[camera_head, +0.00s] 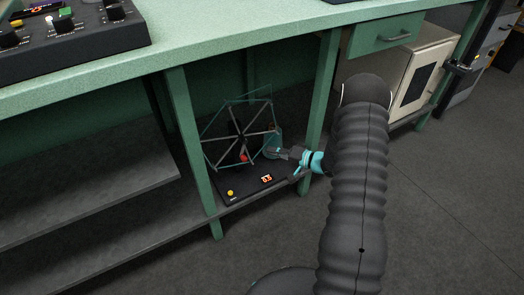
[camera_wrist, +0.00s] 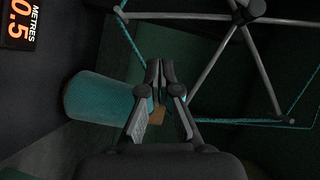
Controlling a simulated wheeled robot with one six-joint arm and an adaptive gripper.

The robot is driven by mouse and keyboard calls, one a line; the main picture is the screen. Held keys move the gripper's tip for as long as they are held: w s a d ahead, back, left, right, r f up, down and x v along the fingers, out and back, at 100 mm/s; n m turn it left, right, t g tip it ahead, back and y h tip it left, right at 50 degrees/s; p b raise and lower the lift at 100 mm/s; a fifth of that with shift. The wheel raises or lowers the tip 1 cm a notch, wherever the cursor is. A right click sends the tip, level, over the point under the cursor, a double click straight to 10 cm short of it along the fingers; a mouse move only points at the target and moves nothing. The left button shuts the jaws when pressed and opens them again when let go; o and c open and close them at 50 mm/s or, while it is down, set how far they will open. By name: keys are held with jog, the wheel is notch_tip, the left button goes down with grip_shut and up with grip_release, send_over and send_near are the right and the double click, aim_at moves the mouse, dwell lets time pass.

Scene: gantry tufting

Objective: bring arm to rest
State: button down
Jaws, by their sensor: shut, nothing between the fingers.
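My arm (camera_head: 358,190) rises from the bottom of the head view and bends left under the bench. My gripper (camera_head: 284,154) is at the lower right of the skein winder, between the green bench legs. In the wrist view my gripper (camera_wrist: 161,70) is shut, with its fingertips together and nothing between them. A teal yarn cone (camera_wrist: 90,98) with a brown core end lies behind and left of the fingers in that view. Whether the fingers touch it I cannot tell. The cone is partly hidden in the head view.
The skein winder's spoked wheel (camera_head: 242,135) carries teal yarn and stands on a black base (camera_head: 245,188) with a lit display. The green bench top (camera_head: 230,55) is above my gripper. A bench leg (camera_head: 322,95) is close by. Open floor (camera_head: 455,200) lies to the right.

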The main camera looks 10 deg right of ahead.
jog(key=f+v, duration=0.1)
jog(key=v, duration=0.5)
jog(key=d+f+n+g+h, duration=0.2)
jog(key=d+f+h, duration=0.6)
jog(key=f, duration=0.2)
jog(key=s+d+r+g+h, duration=0.4)
jog(key=s+d+r+h, duration=0.2)
jog(key=s+d+r, duration=0.2)
jog(key=s+a+r+n, duration=0.1)
jog(key=s+a+r, duration=0.7)
jog(key=r, duration=0.3)
jog(key=s+a+r+n+t+y, duration=0.1)
jog(key=s+a+r, duration=0.7)
jog(key=r, duration=0.3)
jog(key=s+a+r+n, duration=0.1)
jog(key=s+a+r, duration=0.7)
jog(key=r, duration=0.3)
jog(key=shift+s+r, duration=0.3)
jog(key=shift+s, duration=0.1)
